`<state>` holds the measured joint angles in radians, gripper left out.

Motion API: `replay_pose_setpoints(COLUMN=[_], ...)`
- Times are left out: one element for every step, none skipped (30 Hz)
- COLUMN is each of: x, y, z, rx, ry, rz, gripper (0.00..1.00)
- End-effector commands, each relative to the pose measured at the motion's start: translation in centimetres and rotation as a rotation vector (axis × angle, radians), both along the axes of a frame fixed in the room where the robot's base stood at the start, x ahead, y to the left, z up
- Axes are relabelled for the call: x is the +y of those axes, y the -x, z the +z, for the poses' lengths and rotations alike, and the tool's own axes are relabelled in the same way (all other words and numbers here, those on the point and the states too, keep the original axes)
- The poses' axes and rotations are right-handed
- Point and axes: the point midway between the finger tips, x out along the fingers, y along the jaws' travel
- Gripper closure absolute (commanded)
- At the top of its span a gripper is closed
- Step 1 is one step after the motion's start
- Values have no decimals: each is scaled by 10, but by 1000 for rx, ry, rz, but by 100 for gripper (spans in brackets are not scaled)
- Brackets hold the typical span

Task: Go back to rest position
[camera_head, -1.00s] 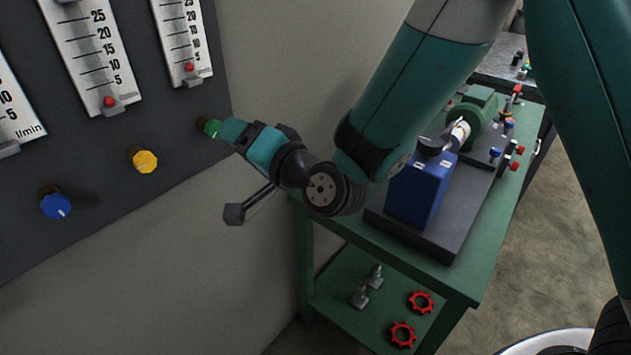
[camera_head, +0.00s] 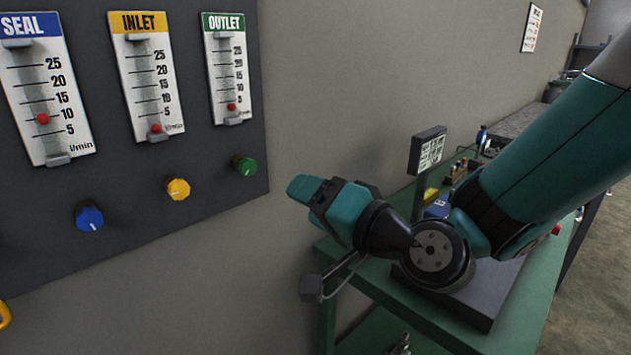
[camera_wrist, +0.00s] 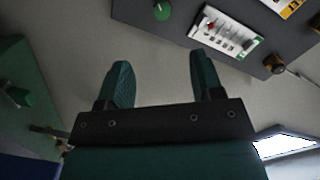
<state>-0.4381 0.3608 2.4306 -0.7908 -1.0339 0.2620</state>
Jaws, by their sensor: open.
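My gripper (camera_head: 303,190) is to the right of the dark panel, apart from it, in front of the bare wall. In the wrist view my gripper (camera_wrist: 162,82) has its two teal fingers spread with nothing between them. The green knob (camera_head: 245,165) sits on the panel's lower right, left of my gripper. It also shows in the wrist view (camera_wrist: 162,10), beyond the fingers. The yellow knob (camera_head: 177,188) and blue knob (camera_head: 89,217) are further left on the panel.
Flow gauges labelled SEAL (camera_head: 45,100), INLET (camera_head: 148,85) and OUTLET (camera_head: 227,75) hang above the knobs. A green workbench (camera_head: 395,290) with a small display (camera_head: 428,150) stands at the right, partly behind my arm. The wall between panel and bench is bare.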

Motion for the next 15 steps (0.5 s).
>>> replay_pose_setpoints(x=[0, -1, -2, -4, -7, -12, -17, -22, -31, -38, -46, -58, -67, -76, -89], y=[6, 10, 18, 24, 32, 42, 50, 58, 69, 78, 87, 99, 108, 117, 129], z=[4, 5, 5, 5, 5, 3, 1, -1, -3, -5, -7, -10, -11, -13, -15], rx=[1, 5, 12, 18, 27, 40, 53, 64, 84, 99, 117, 143, 163, 185, 214], ry=[43, 80, 137, 186, 239, 314, 370, 426, 500, 557, 611, 684, 735, 786, 846], rz=[33, 60, 102, 135, 169, 216, 252, 285, 329, 360, 392, 432, 462, 488, 524], gripper=[40, 40, 40, 40, 40, 40, 40, 40, 40, 40, 40, 40, 40, 40, 40])
